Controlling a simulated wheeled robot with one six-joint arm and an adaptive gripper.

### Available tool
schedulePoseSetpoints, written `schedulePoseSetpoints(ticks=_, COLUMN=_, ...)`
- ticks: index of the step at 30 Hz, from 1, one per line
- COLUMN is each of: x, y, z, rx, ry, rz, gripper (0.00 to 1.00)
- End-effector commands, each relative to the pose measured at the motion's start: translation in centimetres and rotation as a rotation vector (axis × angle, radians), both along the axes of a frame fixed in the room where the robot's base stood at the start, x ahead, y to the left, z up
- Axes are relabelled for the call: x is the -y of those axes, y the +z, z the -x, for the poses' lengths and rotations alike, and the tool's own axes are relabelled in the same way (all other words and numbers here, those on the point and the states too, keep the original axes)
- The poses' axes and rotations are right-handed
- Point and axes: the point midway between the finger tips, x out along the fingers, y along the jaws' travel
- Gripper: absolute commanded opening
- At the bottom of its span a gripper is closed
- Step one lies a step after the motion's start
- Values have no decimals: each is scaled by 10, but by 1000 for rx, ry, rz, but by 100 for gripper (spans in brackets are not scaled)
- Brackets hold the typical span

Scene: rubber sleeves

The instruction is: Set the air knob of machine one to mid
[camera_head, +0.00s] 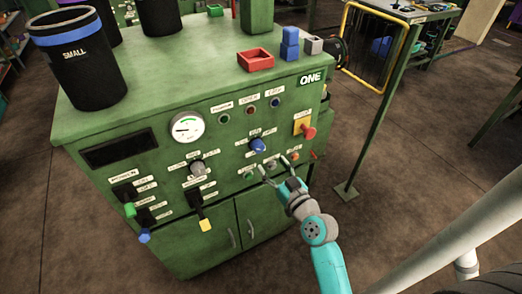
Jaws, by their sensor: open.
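My gripper (274,164) is open and empty, in front of the lower right panel, just below and right of the blue knob. It partly covers a row of small buttons.
Levers with green (130,210), blue (145,236) and yellow (205,224) ends stick out at left. A black "SMALL" bin (80,75) and a red tray (255,60) stand on top.

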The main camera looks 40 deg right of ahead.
Motion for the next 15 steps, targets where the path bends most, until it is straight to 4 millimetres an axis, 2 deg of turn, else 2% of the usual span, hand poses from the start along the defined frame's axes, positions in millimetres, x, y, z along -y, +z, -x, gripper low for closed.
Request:
schedulePoseSetpoints(ticks=6, x=10, y=1, z=-36, rx=1, ry=2, rz=1, gripper=67)
schedulePoseSetpoints(ticks=15, x=20, y=0, z=-70, rx=0, ry=1, rz=0, gripper=67)
